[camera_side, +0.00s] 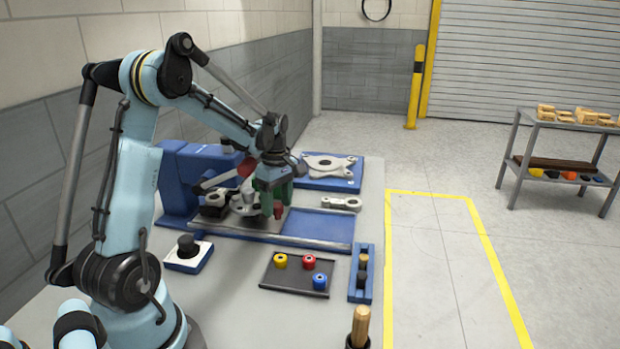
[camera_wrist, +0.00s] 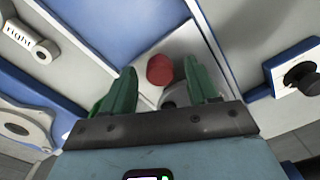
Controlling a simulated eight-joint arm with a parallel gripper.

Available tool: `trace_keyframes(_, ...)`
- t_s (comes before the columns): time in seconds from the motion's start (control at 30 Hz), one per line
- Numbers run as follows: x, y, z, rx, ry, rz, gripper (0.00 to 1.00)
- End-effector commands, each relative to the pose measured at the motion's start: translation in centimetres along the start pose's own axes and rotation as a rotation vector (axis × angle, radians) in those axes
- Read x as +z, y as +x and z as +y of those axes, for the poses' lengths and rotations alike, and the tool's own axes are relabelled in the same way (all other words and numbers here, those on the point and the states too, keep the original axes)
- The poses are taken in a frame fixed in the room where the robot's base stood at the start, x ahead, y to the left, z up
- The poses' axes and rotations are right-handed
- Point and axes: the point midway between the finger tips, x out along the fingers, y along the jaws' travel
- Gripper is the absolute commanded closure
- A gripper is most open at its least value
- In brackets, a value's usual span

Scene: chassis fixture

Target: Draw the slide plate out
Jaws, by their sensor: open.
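The slide plate (camera_side: 262,226) is a flat grey metal plate lying in a blue rail fixture (camera_side: 318,228). A red knob (camera_side: 278,211) stands near its right end; in the wrist view the knob (camera_wrist: 160,70) shows on the pale plate (camera_wrist: 183,42). My gripper (camera_side: 273,207) has green fingers and is low over the plate, by the knob. In the wrist view the gripper (camera_wrist: 160,68) is open, with the knob showing between its fingers. I cannot tell whether either finger touches it. Part of the plate is hidden behind my gripper.
A blue machine block (camera_side: 180,175) stands behind the rail's left end. A grey link (camera_side: 341,203) and a blue tray with a metal part (camera_side: 330,166) lie beyond. A black-knobbed box (camera_side: 188,254), a dark tray (camera_side: 290,284) and a blue holder (camera_side: 358,288) are in front.

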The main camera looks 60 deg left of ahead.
Motion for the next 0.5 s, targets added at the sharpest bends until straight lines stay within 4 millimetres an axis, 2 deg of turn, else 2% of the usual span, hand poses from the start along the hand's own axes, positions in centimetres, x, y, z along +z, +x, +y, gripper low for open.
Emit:
trace_keyframes(0.33,0.00,0.27,0.00,0.000,0.000,0.000,0.43)
trace_keyframes(0.5,0.00,0.25,0.00,0.000,0.000,0.000,0.69)
